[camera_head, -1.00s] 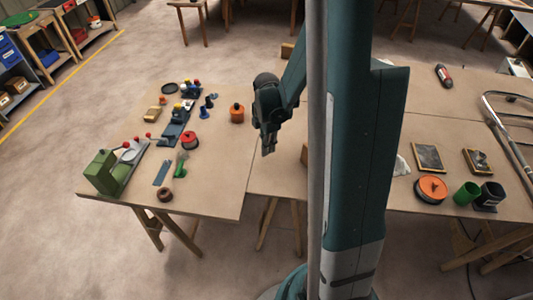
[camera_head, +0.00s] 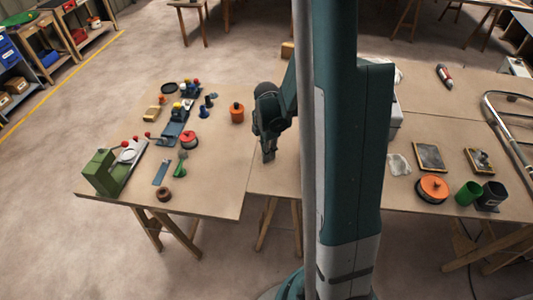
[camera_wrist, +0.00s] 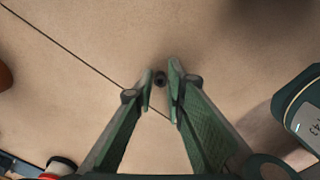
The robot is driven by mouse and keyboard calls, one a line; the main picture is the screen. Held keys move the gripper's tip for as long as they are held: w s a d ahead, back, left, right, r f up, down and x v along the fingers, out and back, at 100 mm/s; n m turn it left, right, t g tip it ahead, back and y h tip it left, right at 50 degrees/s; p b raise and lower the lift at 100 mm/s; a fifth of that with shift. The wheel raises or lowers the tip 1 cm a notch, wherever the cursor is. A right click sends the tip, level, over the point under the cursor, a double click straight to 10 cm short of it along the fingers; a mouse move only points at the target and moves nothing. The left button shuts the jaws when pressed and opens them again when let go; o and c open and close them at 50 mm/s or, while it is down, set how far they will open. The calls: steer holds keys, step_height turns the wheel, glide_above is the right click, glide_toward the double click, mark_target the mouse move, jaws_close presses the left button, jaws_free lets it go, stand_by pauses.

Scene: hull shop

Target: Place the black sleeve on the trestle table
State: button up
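My gripper (camera_head: 268,157) hangs low over the wooden tabletops, just right of the seam between two trestle tables. The left trestle table (camera_head: 222,175) carries several tools and parts. The adjoining right tabletop (camera_head: 270,182) is bare near my gripper. I cannot tell the sleeve's exact height above the top.
A dark green thing (camera_wrist: 303,105) is at the wrist view's right edge. Clear wood surrounds the fingertips.

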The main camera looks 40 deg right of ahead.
steer(key=shift+o, duration=0.9)
steer(key=shift+r, duration=0.2)
step_height(320, 180, up, 12)
steer(key=p, duration=0.2)
stand_by(0.8)
